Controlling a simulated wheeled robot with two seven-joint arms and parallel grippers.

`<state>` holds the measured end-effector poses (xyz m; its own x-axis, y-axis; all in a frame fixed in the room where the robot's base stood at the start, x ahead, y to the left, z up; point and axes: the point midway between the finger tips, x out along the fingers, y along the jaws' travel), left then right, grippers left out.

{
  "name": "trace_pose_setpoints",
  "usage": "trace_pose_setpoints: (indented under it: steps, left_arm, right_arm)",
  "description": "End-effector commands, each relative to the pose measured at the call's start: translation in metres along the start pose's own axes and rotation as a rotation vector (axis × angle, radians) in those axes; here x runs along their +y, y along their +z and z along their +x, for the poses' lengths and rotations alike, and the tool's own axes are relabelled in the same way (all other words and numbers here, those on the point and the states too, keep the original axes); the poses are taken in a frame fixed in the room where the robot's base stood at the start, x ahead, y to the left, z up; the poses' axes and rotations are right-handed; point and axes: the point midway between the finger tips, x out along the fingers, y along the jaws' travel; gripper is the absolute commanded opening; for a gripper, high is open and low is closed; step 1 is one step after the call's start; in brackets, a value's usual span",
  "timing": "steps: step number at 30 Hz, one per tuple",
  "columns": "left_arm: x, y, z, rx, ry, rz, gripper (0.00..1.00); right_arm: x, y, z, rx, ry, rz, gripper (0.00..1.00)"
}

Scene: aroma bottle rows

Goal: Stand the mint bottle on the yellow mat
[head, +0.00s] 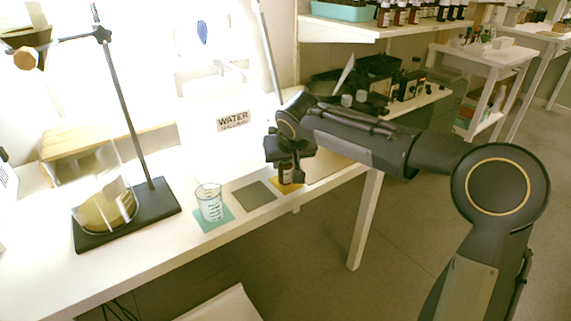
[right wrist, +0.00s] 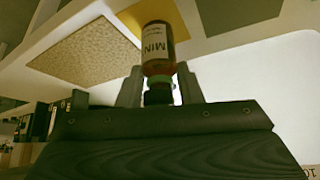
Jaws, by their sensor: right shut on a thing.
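The mint bottle (right wrist: 157,50) is a small brown bottle with a white label reading "MIN", a green band and a dark cap. My right gripper (right wrist: 159,88) is shut on it at the cap end. In the head view the bottle (head: 286,175) hangs below my right gripper (head: 288,160), roughly upright, over the yellow mat (head: 291,188). The mat also shows behind the bottle's base in the right wrist view (right wrist: 132,17). I cannot tell whether the base touches the mat. My left gripper is not in view.
A grey mat (head: 254,196) lies left of the yellow one, then a teal mat (head: 222,222) with a glass beaker (head: 209,204). A speckled tan board (right wrist: 95,55) lies on the other side. A dark stand (head: 150,205) with a flask is farther left. The table's front edge is close.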

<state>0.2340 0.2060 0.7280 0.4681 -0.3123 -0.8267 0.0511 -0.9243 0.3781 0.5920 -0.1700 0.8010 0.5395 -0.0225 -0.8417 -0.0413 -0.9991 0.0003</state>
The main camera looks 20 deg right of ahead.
Motion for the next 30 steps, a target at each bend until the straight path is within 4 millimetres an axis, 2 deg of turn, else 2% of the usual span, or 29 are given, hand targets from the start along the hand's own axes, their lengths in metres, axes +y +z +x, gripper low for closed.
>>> trace_pose_setpoints:
  steps: [11, 12, 16, 25, 30]
  left_arm:
    - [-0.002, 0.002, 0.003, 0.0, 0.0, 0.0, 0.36]
    - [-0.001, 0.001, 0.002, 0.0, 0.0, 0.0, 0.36]
    - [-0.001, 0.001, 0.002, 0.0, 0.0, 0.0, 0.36]
    - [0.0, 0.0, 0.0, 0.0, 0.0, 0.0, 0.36]
    - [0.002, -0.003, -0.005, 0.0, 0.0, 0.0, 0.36]
  right_arm:
    - [0.0, 0.003, 0.004, 0.002, 0.0, 0.001, 0.09]
    - [0.0, 0.002, 0.003, 0.002, 0.0, 0.001, 0.36]
    - [0.0, 0.002, 0.003, 0.001, 0.0, 0.001, 0.53]
    - [0.0, 0.001, 0.001, 0.001, 0.0, 0.001, 0.54]
    - [0.0, -0.002, -0.018, 0.004, -0.001, 0.001, 0.54]
